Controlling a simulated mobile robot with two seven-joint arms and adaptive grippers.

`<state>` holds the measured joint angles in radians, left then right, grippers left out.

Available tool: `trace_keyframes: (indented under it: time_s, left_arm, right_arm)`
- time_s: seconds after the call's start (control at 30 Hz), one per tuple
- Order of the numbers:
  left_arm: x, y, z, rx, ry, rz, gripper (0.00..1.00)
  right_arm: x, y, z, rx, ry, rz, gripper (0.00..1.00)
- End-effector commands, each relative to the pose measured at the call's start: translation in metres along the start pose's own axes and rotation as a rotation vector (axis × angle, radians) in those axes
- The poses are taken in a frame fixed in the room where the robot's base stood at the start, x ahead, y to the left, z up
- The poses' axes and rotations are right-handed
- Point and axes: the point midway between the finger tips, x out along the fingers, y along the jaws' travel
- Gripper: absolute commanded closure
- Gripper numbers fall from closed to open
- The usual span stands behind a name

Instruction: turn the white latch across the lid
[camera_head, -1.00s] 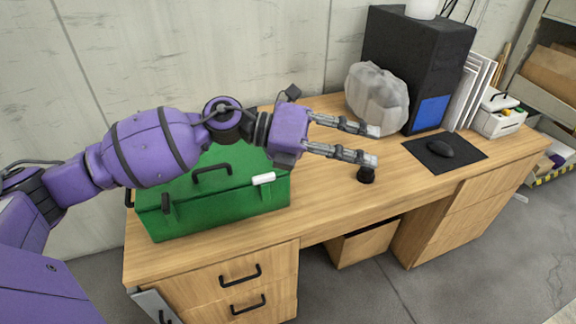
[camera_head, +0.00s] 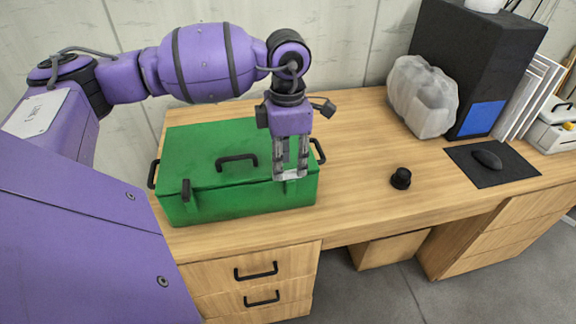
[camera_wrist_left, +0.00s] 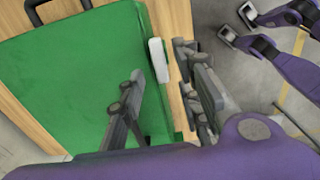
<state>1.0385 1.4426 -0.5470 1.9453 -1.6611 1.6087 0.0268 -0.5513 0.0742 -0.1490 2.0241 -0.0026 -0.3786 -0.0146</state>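The green toolbox (camera_head: 240,205) stands on the desk with its lid down and a black handle (camera_head: 237,160) on top. The white latch (camera_head: 291,175) is at the front edge of the lid, right of the handle; it also shows in the left wrist view (camera_wrist_left: 158,60). My left gripper (camera_head: 291,170) points down over this edge, its fingers apart, one on each side of the latch. I cannot tell whether either finger touches it. My right gripper (camera_wrist_left: 238,25) shows only in the left wrist view, off to the side, fingers apart and empty.
A small black knob-like object (camera_head: 401,178) stands on the desk (camera_head: 350,150) to the right. Farther right are a translucent bag (camera_head: 422,97), a black computer case (camera_head: 470,70) and a mouse (camera_head: 487,158) on a pad.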

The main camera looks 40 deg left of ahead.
Motion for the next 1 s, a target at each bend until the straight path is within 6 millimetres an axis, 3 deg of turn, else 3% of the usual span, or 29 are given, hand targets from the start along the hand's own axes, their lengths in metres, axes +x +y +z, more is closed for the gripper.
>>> trace_keyframes:
  time_s: [0.2, 0.5, 0.73, 1.0]
  left_arm:
    - [0.021, 0.000, 0.001, 0.000, -0.002, -0.001, 0.69]
    - [0.024, 0.000, 0.001, 0.000, -0.002, -0.001, 0.69]
    - [0.024, 0.000, 0.001, 0.000, -0.002, -0.001, 0.99]
    - [0.024, 0.000, 0.001, -0.006, -0.002, -0.001, 1.00]
  right_arm:
    - [-0.001, 0.000, -0.002, 0.001, 0.002, -0.001, 0.60]
    - [0.000, -0.001, -0.002, 0.001, 0.003, -0.002, 0.60]
    - [0.000, -0.001, -0.003, 0.001, 0.004, -0.002, 0.60]
    - [0.000, -0.002, -0.004, 0.001, 0.006, -0.003, 0.60]
